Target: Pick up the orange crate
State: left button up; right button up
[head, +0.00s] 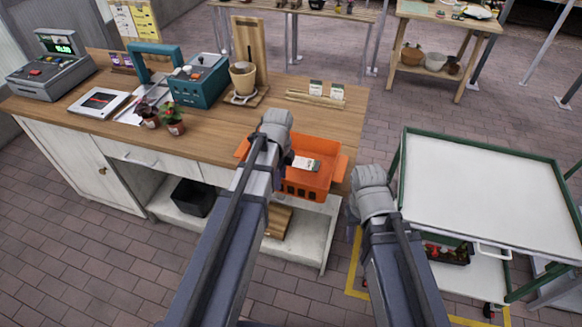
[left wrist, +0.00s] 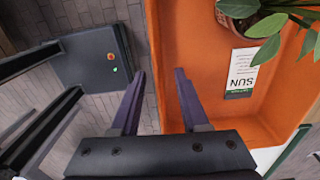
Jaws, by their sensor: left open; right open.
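The orange crate (head: 322,182) sits at the front right end of the wooden counter. A white packet (head: 305,163) lies in it, and the left wrist view shows a potted plant (left wrist: 238,8) there too. My left gripper (head: 275,130) is over the crate's left part and hides some of it. In the left wrist view my left gripper (left wrist: 163,78) is open, with the crate's wall (left wrist: 160,45) between its fingers: one finger inside, one outside. I cannot tell whether they touch it. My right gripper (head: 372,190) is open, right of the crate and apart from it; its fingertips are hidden.
The wooden counter (head: 220,135) also holds a teal toolbox (head: 200,85), small potted plants (head: 173,122), a plant pot on a stand (head: 243,78) and a register (head: 52,72). A green-framed white cart (head: 480,190) stands right, with a floor gap between it and the counter.

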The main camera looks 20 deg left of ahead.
aim_at(281, 193)
pick_arm(q)
notch_tip(281, 193, down, 5)
jog(key=b, duration=0.4)
jog(key=shift+r, duration=0.15)
grip_shut()
jog(key=shift+s, duration=0.1)
dwell(1.0)
